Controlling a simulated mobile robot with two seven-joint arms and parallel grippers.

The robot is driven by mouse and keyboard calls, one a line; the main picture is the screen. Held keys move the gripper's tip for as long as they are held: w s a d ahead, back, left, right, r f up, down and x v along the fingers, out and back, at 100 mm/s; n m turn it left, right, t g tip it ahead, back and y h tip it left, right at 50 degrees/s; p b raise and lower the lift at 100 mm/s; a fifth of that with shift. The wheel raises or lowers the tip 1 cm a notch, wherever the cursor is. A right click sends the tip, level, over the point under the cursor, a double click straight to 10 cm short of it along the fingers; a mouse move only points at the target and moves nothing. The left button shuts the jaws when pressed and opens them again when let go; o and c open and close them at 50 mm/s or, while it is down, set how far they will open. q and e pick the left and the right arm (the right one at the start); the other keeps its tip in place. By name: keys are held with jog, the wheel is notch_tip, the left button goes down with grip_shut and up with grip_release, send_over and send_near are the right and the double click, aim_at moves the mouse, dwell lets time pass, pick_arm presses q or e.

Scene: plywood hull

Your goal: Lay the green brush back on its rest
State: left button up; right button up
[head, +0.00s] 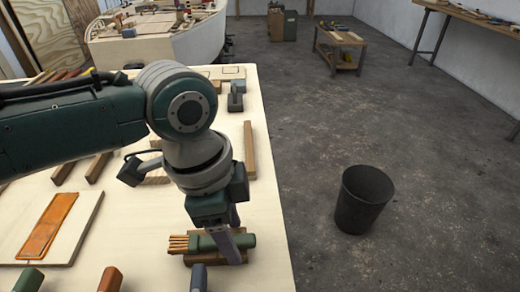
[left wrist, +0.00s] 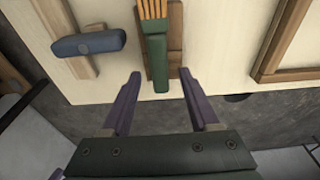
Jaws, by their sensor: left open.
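The green brush (head: 243,241) lies on a wooden rest (head: 203,260) near the right edge of the pale table, its orange bristles pointing left in the head view. In the left wrist view the brush (left wrist: 158,55) lies along the rest (left wrist: 176,36), with the handle end overhanging it. My left gripper (head: 228,246) is open, pointing down over the handle. In the left wrist view its fingertips (left wrist: 160,74) stand either side of the handle end, with gaps on both sides. My right gripper is not in view.
A blue-handled tool (left wrist: 88,43) lies on a wooden piece beside the brush. Other handles, a green one (head: 29,279) and a brown one (head: 110,279), show at the table's front. A board with an orange patch (head: 48,225) lies left. A black bin (head: 363,199) stands on the floor.

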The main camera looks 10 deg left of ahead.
pick_arm(q)
jog(key=shift+r, duration=0.1)
notch_tip(320, 180, up, 10)
jog(key=a+p, duration=0.1)
jog(key=shift+s+a+f, duration=0.2)
jog(key=shift+s+a, duration=0.05)
jog(key=s+d+f+n+t+h, duration=0.2)
jog(key=s+d+n, duration=0.25)
jog(key=s, duration=0.35)
jog(key=s+a+n+t+y, duration=0.1)
jog(key=s+a+n+y, duration=0.3)
jog(key=s+a+n, duration=0.65)
notch_tip(320, 180, up, 38)
jog(key=w+a+m+p, duration=0.1)
jog(key=w+m+p, duration=0.1)
jog(key=p, duration=3.7)
jog(key=shift+w+a+r, duration=0.15)
jog(key=shift+a+r, duration=0.1)
jog(key=shift+a, duration=0.05)
